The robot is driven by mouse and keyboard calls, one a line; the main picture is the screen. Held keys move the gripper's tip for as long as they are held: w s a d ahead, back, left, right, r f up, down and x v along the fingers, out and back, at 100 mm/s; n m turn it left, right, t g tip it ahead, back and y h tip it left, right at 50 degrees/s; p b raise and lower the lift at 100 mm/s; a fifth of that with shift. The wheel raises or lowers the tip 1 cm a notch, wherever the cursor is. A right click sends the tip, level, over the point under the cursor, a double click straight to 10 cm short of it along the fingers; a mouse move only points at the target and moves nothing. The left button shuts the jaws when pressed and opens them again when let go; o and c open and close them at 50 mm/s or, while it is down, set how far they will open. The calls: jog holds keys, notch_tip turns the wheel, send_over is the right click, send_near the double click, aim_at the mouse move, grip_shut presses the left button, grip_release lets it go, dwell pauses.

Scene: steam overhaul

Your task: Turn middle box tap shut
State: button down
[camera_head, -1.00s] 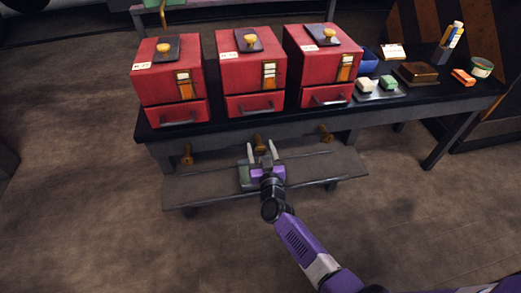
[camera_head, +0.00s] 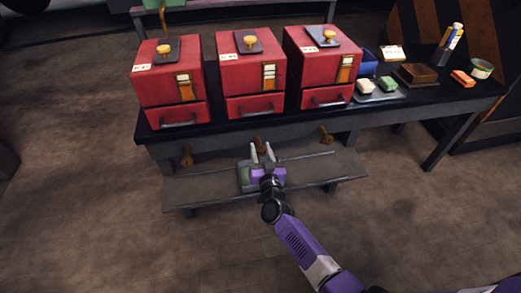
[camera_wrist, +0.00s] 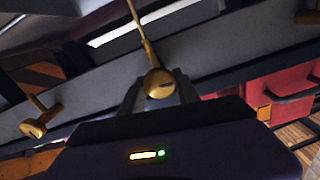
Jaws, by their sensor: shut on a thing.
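The middle box tap, a small brass tap (camera_head: 258,141), sits on the bench's front rail below the middle red box (camera_head: 250,75). In the wrist view its round brass end (camera_wrist: 159,84) is between my two fingers, with a thin brass rod running up from it. My gripper (camera_head: 261,154) is shut on this tap, reaching in from the front. It also shows at the middle of the wrist view (camera_wrist: 158,93). The fingers partly cover the tap in the head view, and its exact turn angle is hard to tell.
A left brass tap (camera_head: 187,155) and a right brass tap (camera_head: 326,135) flank the middle one on the rail. A low shelf (camera_head: 320,172) lies below my gripper. Red boxes, blue bin, soap-like blocks and tins stand on the black benchtop (camera_head: 420,112). Floor in front is clear.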

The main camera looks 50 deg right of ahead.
jog(key=m, duration=0.4)
jog(key=shift+s+f, duration=0.1)
jog(key=m+b, duration=0.1)
jog(key=m, duration=0.3)
jog(key=shift+d+f, duration=0.1)
jog(key=m+b, duration=0.1)
jog(key=m, duration=0.3)
jog(key=shift+m, duration=0.3)
jog(key=shift+f+m+b, duration=0.1)
jog(key=shift+m+b, duration=0.45)
jog(key=shift+m, duration=1.25)
jog(key=c, duration=0.9)
grip_release()
jog(key=shift+s, duration=0.1)
